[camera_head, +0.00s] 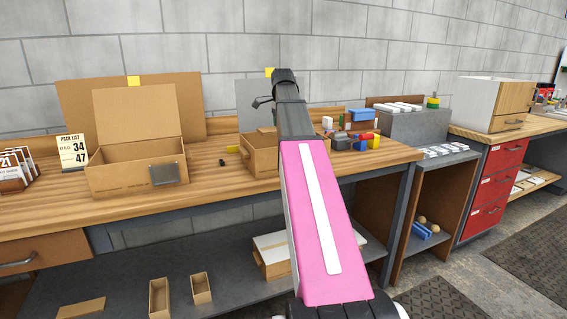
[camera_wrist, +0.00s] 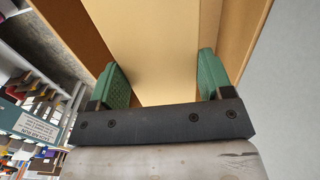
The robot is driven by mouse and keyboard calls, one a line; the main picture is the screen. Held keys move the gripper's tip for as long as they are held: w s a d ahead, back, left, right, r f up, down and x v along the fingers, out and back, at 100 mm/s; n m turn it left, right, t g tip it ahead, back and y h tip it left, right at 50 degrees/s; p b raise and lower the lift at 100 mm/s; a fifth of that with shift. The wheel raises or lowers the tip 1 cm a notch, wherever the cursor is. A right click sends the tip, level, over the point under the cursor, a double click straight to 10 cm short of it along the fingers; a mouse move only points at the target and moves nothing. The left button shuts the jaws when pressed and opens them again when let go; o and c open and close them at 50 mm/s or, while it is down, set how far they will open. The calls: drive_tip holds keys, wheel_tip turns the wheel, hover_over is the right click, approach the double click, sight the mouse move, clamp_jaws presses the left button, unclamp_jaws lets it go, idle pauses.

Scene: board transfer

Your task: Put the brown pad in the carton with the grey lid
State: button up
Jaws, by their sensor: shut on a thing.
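The carton with the grey lid (camera_head: 258,158) stands on the wooden bench, partly hidden behind my arm. Its grey lid (camera_head: 253,98) appears upright behind it. My gripper is hidden behind my arm in the head view. In the wrist view my gripper (camera_wrist: 163,80) has its two green fingers apart, with a flat tan thing (camera_wrist: 160,50) between them, which I take to be the brown pad. Darker brown panels flank it and a grey surface lies at the right. I cannot tell whether the pad touches the carton.
A second carton (camera_head: 130,175) with a raised brown lid and a grey patch stands left on the bench (camera_head: 215,185). A pack list card (camera_head: 72,151) is beside it. Small coloured blocks (camera_head: 355,142) lie right of my arm. A grey block (camera_head: 412,125) is farther right.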

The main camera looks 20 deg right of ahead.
wheel_tip(320, 180, down, 12)
drive_tip(key=shift+f, duration=0.15)
idle(0.6)
drive_tip(key=shift+f, duration=0.1)
drive_tip(key=o, duration=0.9)
wheel_tip(320, 180, up, 12)
drive_tip(key=shift+r, duration=0.1)
